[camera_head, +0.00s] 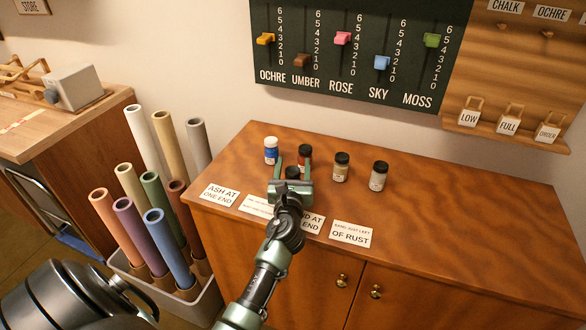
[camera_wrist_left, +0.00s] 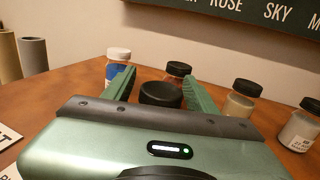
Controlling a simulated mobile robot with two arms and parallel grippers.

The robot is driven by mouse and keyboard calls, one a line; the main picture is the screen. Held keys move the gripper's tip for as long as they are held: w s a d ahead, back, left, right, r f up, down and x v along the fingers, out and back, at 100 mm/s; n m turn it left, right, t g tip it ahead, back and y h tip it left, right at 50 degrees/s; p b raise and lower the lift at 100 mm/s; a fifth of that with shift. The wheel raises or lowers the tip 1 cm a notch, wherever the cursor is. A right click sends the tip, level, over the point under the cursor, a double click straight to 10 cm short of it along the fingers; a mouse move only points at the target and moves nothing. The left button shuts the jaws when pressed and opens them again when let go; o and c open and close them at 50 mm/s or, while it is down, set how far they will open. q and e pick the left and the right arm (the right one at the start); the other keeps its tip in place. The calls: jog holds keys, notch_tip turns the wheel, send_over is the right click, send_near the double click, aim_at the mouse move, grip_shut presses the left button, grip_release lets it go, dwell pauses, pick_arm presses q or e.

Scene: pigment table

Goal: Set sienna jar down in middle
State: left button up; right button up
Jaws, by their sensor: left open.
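My left gripper (camera_head: 292,168) is over the cabinet top (camera_head: 430,185), its two green fingers apart on either side of a black-lidded jar (camera_head: 292,173). In the left wrist view that jar (camera_wrist_left: 160,94) stands between the open fingers (camera_wrist_left: 160,88); its body and label are mostly hidden, so I cannot read whether it is sienna. Behind it stands a reddish-brown jar (camera_head: 305,153), partly hidden by a finger. A blue jar with a white lid (camera_head: 271,151) is to the left. A tan jar (camera_head: 341,168) and a grey jar (camera_head: 378,177) are to the right. My right gripper is not in view.
A bin (camera_head: 205,306) of coloured rolls stands left of the cabinet. The cabinet top's right side is clear.

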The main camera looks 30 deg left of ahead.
pick_arm(q)
jog(key=shift+r, duration=0.3)
jog(key=v, duration=1.1)
jog(key=shift+f+b, duration=0.25)
jog(key=shift+b, duration=0.15)
jog(key=shift+s+d+r, duration=0.1)
jog(key=shift+s+d, duration=0.2)
jog(key=shift+s, duration=0.15)
